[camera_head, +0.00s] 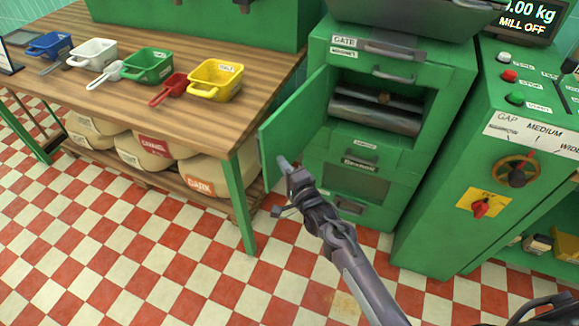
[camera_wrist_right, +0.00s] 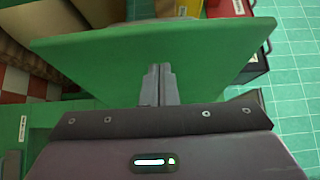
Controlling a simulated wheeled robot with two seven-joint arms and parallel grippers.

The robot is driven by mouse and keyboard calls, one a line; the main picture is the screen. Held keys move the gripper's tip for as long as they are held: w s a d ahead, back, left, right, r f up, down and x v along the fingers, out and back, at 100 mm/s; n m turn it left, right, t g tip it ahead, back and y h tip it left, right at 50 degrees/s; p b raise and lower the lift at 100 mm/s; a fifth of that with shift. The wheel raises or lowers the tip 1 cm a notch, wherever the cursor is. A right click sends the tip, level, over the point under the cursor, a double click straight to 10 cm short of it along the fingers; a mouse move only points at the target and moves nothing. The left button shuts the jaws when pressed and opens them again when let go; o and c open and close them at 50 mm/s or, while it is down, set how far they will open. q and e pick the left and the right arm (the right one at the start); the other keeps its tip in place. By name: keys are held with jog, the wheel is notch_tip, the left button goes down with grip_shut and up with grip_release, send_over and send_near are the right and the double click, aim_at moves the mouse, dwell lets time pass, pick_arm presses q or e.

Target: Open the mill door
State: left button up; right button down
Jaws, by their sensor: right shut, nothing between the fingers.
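The green mill door (camera_head: 296,127) stands swung out to the left of the mill's front (camera_head: 432,150). The opening behind it shows grey rollers (camera_head: 375,112). My right gripper (camera_head: 284,164) is at the lower part of the door's outer edge, shut and empty. In the right wrist view the shut fingers (camera_wrist_right: 158,84) point at the broad green door panel (camera_wrist_right: 150,52) and overlap it; I cannot tell whether they touch it. My left gripper is not in view.
A wooden table (camera_head: 200,118) with coloured scoops stands left of the door, with sacks (camera_head: 146,150) beneath. A control cabinet (camera_head: 450,190) with a handwheel (camera_head: 517,171) stands right of the mill. The tiled floor (camera_head: 130,260) in front is clear.

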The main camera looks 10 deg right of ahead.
jog(key=shift+w+a, duration=0.4)
jog(key=shift+a, duration=0.3)
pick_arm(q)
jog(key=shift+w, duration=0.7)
pick_arm(e)
jog(key=shift+w+a, duration=0.2)
jog(key=shift+a, duration=0.05)
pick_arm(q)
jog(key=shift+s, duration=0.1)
